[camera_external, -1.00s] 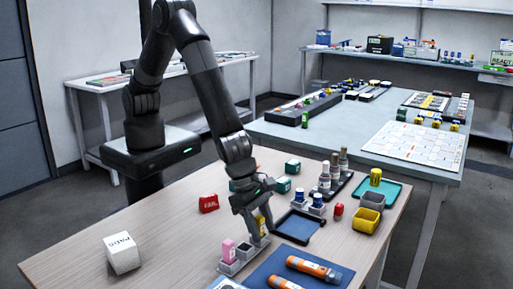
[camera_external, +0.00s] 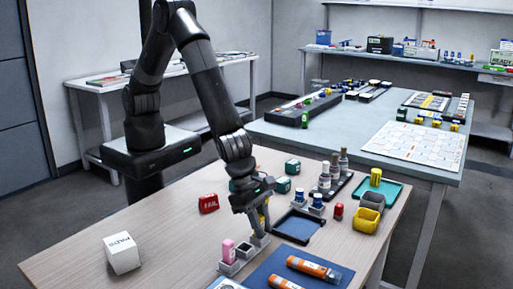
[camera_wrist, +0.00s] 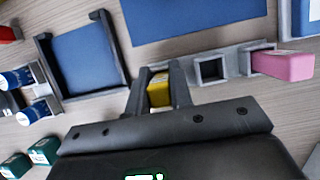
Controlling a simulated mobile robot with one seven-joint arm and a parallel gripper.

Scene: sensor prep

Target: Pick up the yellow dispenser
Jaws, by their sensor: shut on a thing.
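The yellow dispenser (camera_external: 265,214) is between the fingers of my gripper (camera_external: 257,226), over the far end of a grey slotted holder (camera_external: 236,266). In the wrist view, my gripper (camera_wrist: 158,90) is shut on the yellow dispenser (camera_wrist: 158,92), with a finger on either side. Most of the dispenser is hidden by the fingers. In the external view it appears slightly raised above its slot. A pink dispenser (camera_external: 228,250) stands in the near end of the holder. It also shows at the right in the wrist view (camera_wrist: 283,65). The middle slot is empty.
A dark-framed blue tray (camera_external: 298,228) and blue-capped bottles (camera_external: 300,196) stand to the right. A blue mat (camera_external: 262,268) with orange tubes (camera_external: 313,267) lies in front. A red box (camera_external: 208,203) and white box (camera_external: 122,253) stand left, with bare tabletop between.

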